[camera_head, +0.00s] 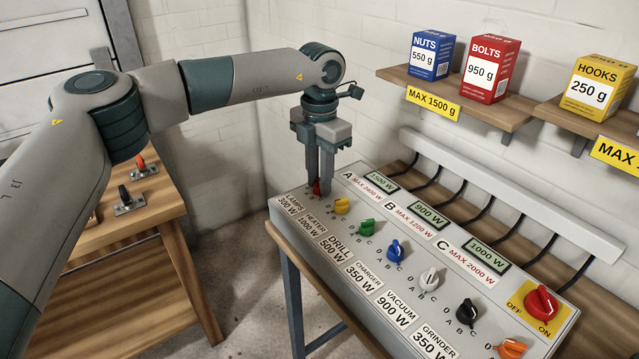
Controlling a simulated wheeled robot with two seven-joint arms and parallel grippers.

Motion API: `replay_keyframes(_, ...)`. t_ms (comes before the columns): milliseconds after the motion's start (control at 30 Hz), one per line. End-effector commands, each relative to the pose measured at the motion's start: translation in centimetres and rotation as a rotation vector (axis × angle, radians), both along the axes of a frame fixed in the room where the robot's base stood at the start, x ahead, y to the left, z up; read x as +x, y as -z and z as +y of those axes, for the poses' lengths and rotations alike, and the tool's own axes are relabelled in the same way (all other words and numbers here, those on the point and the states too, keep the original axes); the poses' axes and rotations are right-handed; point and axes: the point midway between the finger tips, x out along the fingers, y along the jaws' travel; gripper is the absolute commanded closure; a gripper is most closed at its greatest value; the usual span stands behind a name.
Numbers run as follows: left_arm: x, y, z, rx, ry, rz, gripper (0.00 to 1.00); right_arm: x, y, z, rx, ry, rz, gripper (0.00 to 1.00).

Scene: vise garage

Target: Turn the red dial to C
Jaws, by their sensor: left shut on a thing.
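The red dial (316,188) is the first in the row on the sloped grey panel (455,266), by the label LAMPS 300 W. My left gripper (320,180) points down at it from above and is shut on it. The fingers hide most of the dial, so I cannot tell which letter it points to. The marks around it are hidden too. My right gripper is not in view.
Yellow (342,205), green (367,227), blue (396,250), white, black and orange dials follow along the panel. A big red ON/OFF switch (542,302) sits at its right end. Shelves with boxes hang above. A wooden bench (130,260) stands at left.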

Motion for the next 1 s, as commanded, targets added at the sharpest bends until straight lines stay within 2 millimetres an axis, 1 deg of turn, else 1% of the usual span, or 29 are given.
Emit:
replay_keyframes(200,0.10,-0.14,-0.01,-0.001,-0.044,-0.003,0.99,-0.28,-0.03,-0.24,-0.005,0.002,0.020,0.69)
replay_keyframes(567,0.11,-0.19,0.00,-0.001,-0.048,-0.003,0.99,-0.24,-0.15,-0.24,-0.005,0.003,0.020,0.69)
replay_keyframes(600,0.11,-0.19,0.00,-0.001,-0.048,-0.003,0.70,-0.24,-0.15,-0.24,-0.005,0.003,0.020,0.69)
replay_keyframes(633,0.10,-0.18,-0.01,-0.001,-0.048,-0.003,0.63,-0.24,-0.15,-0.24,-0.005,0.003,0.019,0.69)
replay_keyframes(667,0.09,-0.17,0.00,-0.002,-0.047,-0.003,0.59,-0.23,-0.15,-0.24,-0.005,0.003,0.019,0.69)
replay_keyframes(1000,0.03,-0.15,-0.01,0.000,-0.046,-0.001,0.59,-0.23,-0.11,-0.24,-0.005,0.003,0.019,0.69)
